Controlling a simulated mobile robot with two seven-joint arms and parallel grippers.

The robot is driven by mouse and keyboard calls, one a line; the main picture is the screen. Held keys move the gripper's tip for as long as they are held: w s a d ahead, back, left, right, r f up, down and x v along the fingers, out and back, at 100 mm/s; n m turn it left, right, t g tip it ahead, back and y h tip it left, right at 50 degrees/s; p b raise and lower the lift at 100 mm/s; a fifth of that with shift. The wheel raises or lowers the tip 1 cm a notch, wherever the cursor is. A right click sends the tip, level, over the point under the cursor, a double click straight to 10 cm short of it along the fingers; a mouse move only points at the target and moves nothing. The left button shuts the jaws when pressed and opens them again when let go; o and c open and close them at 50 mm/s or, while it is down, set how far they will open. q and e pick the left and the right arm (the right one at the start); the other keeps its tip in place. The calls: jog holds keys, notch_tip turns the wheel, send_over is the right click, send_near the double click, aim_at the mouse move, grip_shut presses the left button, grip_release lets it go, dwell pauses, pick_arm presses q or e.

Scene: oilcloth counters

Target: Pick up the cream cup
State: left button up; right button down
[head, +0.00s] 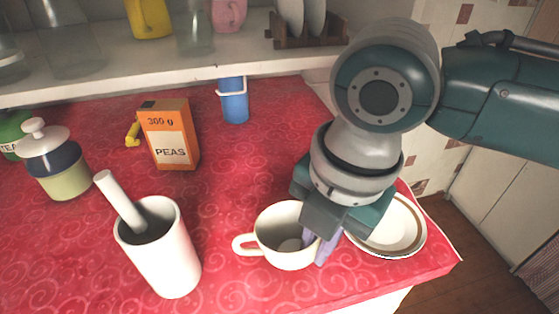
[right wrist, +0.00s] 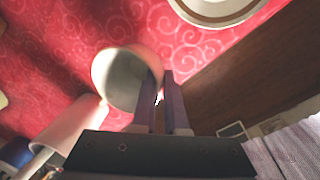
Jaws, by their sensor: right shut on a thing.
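The cream cup (head: 272,239) is at the front of the red counter in the head view, upright, its handle pointing left. It also shows in the right wrist view (right wrist: 120,80). My right gripper (head: 320,246) comes down at the cup's right side, one finger inside the rim and one outside. It is shut on the cup wall; the fingers (right wrist: 162,103) flank the rim in the right wrist view. I cannot tell whether the cup's base touches the counter. My left gripper is not in view.
A brown-rimmed plate (head: 401,229) lies just right of the cup, partly behind my gripper. A white mortar (head: 163,259) with a pestle stands left. A PEAS box (head: 171,136), blue cup (head: 234,104) and lidded jar (head: 62,172) stand farther back. The counter's front edge is close.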

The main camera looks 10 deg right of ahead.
notch_tip(320, 180, up, 18)
jog(key=shift+p, duration=0.45)
jog(key=shift+w+f, duration=0.1)
jog(key=d+r+m+h, duration=0.1)
jog(key=d+r+m, duration=0.25)
jog(key=m, duration=0.95)
jog(key=d+r+m+h, duration=0.2)
jog(key=d+r+m, duration=0.15)
jog(key=m, duration=0.85)
jog(key=s+r+p, duration=0.3)
jog(key=r+p, duration=1.4)
jog(key=p, duration=0.1)
jog(key=s+r+m+g+p, duration=0.1)
jog(key=s+r+p, duration=0.2)
jog(key=r+p, duration=1.5)
jog(key=shift+s+d+r+y+p, duration=0.15)
jog(key=shift+s+r+y+p, duration=0.15)
jog(key=shift+p, duration=0.5)
jog(key=shift+f, duration=0.1)
